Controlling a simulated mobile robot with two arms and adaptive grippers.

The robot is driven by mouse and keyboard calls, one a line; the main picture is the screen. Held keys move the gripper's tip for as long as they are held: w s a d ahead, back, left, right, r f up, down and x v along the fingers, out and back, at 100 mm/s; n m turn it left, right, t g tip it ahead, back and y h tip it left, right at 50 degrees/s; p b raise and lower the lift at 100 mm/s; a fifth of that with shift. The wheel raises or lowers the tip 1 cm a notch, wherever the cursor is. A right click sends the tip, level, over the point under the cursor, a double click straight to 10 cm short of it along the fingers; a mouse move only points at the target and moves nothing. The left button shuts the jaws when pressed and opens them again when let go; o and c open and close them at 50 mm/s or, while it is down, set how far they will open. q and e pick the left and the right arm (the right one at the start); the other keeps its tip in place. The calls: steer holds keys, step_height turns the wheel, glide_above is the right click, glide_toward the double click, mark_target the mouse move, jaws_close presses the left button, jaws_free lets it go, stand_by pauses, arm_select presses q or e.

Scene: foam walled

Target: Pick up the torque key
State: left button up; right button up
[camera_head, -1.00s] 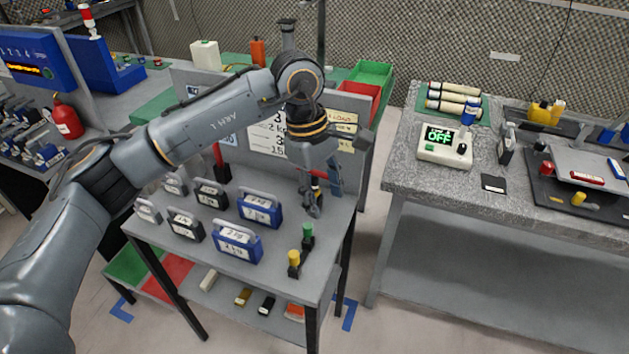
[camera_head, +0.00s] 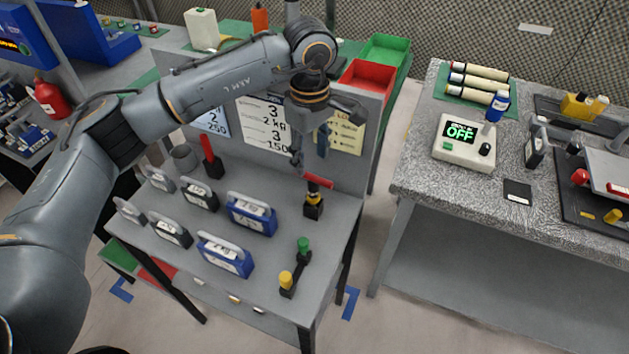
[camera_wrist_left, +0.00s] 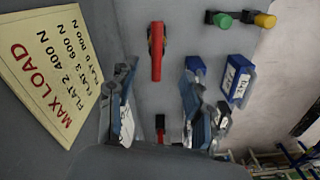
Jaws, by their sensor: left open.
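What seems to be the torque key is a red bar-handled piece (camera_head: 318,181) on a small black block near the right edge of the grey shelf table. In the left wrist view the same red handle (camera_wrist_left: 156,52) shows from above, beyond the fingertips. My left gripper (camera_head: 310,152) is open and empty, above and behind the key, in front of the upright panel. Its two fingers (camera_wrist_left: 158,95) are apart in the left wrist view, with the red handle roughly in line with the gap. My right gripper is not in view.
Black and blue labelled weights (camera_head: 226,254) stand left on the table. A piece with green and yellow knobs (camera_head: 295,265) lies in front of the key. A red-handled black piece (camera_head: 209,158) stands behind. The panel carries a yellow load sign (camera_head: 345,137). A granite bench (camera_head: 420,180) stands right.

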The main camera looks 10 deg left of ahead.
mark_target(313, 176)
arm_select(q)
step_height(313, 176, down, 4)
steer(key=shift+r+p, duration=0.1)
steer(key=shift+p, duration=0.2)
steer(key=shift+f, duration=0.3)
steer(key=f+p, duration=0.2)
steer(key=shift+w+d+f, duration=0.15)
steer(key=shift+d+f, duration=0.05)
steer(key=shift+f, duration=0.2)
step_height(313, 176, down, 2)
steer(key=shift+w+f, duration=0.1)
steer(key=shift+f, duration=0.05)
jaws_close()
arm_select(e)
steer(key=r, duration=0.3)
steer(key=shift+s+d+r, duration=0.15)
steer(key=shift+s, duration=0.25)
